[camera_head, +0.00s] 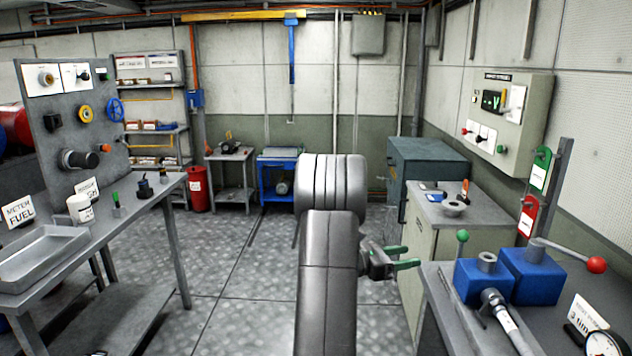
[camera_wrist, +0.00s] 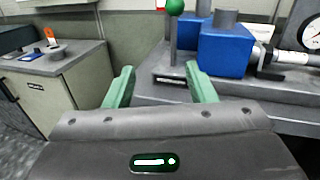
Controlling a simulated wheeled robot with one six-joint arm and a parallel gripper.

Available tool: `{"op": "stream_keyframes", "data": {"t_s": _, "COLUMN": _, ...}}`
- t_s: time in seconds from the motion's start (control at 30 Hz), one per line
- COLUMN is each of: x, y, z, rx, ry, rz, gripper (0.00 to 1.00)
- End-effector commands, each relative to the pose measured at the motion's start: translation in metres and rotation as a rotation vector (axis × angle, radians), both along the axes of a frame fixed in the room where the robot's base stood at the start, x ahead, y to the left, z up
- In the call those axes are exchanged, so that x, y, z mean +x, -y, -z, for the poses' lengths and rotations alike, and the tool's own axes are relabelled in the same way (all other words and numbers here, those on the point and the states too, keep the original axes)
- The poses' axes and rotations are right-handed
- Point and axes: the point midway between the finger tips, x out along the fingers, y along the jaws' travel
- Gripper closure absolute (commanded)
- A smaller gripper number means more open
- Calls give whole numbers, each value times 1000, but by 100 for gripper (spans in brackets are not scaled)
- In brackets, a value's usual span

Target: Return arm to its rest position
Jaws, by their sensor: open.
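My gripper (camera_head: 406,257) has green fingers and shows to the right of my grey arm in the head view. In the wrist view the two fingers of my gripper (camera_wrist: 160,85) stand wide apart with nothing between them. Beyond them is the right bench (camera_wrist: 150,92) with a green-knobbed lever (camera_wrist: 175,8) and blue blocks (camera_wrist: 224,50). The gripper appears apart from these things. My arm rises in the middle of the head view and hides part of the floor and back wall.
The right bench (camera_head: 437,285) carries blue blocks (camera_head: 484,279) and a red-knobbed lever (camera_head: 596,265). A cabinet (camera_head: 418,240) stands behind it. The left bench (camera_head: 130,205) holds a tray (camera_head: 40,255) and a mug (camera_head: 80,208). The floor (camera_head: 235,260) between is clear.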

Motion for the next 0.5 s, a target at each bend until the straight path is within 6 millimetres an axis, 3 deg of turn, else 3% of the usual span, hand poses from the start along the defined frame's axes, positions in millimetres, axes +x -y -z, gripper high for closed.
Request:
{"op": "stream_keyframes", "data": {"t_s": 0.2, "x": -5, "y": -27, "z": 1, "rx": 1, "ry": 0, "rz": -2, "gripper": 49}}
{"op": "stream_keyframes", "data": {"t_s": 0.5, "x": -8, "y": -35, "z": 0, "rx": 1, "ry": 0, "rz": 2, "gripper": 49}}
